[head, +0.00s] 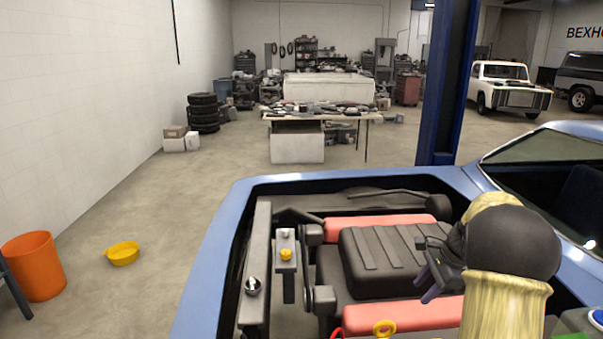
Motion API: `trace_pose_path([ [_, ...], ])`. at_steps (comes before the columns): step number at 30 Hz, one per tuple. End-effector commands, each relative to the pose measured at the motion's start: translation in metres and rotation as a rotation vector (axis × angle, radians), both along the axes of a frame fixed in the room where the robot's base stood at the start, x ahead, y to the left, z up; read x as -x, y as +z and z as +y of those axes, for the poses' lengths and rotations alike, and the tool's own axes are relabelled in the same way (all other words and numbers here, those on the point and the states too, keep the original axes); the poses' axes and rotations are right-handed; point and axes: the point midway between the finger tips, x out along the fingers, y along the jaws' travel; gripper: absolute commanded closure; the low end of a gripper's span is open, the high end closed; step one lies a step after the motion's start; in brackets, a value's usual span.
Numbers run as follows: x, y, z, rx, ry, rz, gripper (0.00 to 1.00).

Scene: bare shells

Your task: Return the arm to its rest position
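My arm, with a dark rounded joint and tan links, is bent at the lower right of the head view. My gripper (428,286) hangs at its left side, over the engine bay of a blue car (215,245). Its purplish fingertips point down and left, in front of the black ribbed engine cover (385,255) and above a red cover (400,315). I see nothing held in it. The gap between the fingers is too small and dark to judge, and my arm hides part of the engine bay.
A blue post (447,90) stands behind the car. A cluttered table (345,116) stands farther back. Open floor lies between the left wall and the car.

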Motion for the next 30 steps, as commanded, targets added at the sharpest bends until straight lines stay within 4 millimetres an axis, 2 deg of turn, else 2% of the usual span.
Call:
trace_pose_path([
  [1, 0.007, 0.0, 0.015, 0.028, 0.062, -0.009, 0.63],
  [9, 0.066, -0.011, 0.089, 0.242, 0.517, -0.084, 0.63],
  [18, 0.15, -0.025, 0.157, 0.46, 1.112, -0.206, 0.63],
  [21, 0.177, -0.03, 0.172, 0.518, 1.299, -0.252, 0.63],
  [24, 0.195, -0.034, 0.182, 0.556, 1.428, -0.286, 0.63],
  [30, 0.203, -0.036, 0.185, 0.575, 1.489, -0.302, 0.63],
])
